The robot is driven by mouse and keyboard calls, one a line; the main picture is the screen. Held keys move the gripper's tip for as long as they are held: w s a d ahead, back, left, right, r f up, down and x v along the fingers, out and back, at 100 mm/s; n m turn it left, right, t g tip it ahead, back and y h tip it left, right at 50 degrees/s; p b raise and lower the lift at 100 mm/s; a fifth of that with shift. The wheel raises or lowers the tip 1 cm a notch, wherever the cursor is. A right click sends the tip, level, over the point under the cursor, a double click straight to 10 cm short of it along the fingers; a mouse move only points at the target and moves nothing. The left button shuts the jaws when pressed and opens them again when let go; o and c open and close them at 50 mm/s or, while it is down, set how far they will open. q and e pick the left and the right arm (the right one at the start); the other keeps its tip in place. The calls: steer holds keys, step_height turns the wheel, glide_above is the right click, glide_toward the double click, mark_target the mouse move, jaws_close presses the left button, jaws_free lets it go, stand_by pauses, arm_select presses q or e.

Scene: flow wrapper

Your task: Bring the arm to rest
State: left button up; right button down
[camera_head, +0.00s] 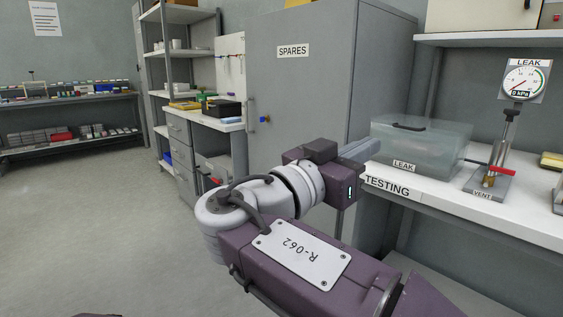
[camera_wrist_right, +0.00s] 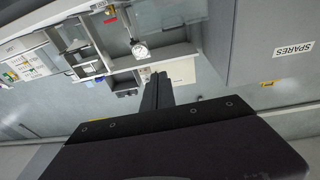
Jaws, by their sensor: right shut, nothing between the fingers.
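My right gripper (camera_head: 370,149) is shut and empty at the end of my purple and grey right arm. In the head view its fingers point right and overlap the left edge of the clear lidded LEAK box (camera_head: 425,150); I cannot tell the gap between them. In the right wrist view the dark fingers (camera_wrist_right: 158,82) lie together with nothing between them. My left gripper is not in view.
The white TESTING bench (camera_head: 433,194) holds the box and a VENT stand (camera_head: 490,184) with a red lever and a gauge (camera_head: 525,78). A grey SPARES cabinet (camera_head: 300,95) stands behind my arm. Floor at the left is clear.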

steer(key=w+d+f+m+g+h+p, duration=0.15)
steer(key=d+g+p, duration=0.35)
steer(key=d, duration=0.8)
steer(key=s+d+f+n+g+y+p, duration=0.1)
steer(key=s+d+f+n+g+y, duration=0.15)
steer(key=f, duration=0.45)
steer(key=s+d+f+n+g+y+p, duration=0.1)
steer(key=d+f+y, duration=0.15)
steer(key=f, duration=0.45)
steer(key=s+d+f+n+g+y+p, duration=0.1)
steer(key=d+f+n+g, duration=0.15)
steer(key=f, duration=0.45)
steer(key=s+a+f+n+g+y+p, duration=0.1)
steer(key=s+a+f+g+y, duration=0.15)
steer(key=s+f+y, duration=0.6)
steer(key=a+f+n+t+y, duration=0.2)
steer(key=a+f+n+y, duration=0.15)
steer(key=a+f, duration=0.85)
step_height(320, 180, up, 39)
steer(key=n+p, duration=0.1)
steer(key=p, duration=3.7)
steer(key=shift+a, duration=0.25)
